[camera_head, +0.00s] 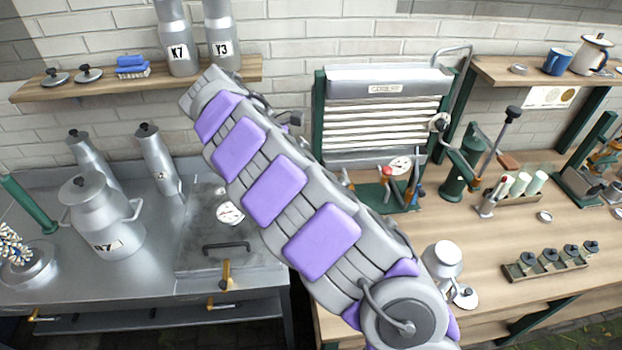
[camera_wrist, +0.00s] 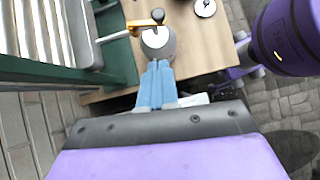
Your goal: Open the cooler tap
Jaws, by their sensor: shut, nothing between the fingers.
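The cooler (camera_head: 388,88) stands at the back of the wooden bench, with pale horizontal pipes in a green frame. Several small fittings with red and orange parts (camera_head: 410,192) sit below its pipes; I cannot tell which is the tap there. In the head view my arm hides the gripper.
A green pump (camera_head: 458,175) and a rack of tubes (camera_head: 518,190) stand to the right. Milk cans (camera_head: 100,222) stand left.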

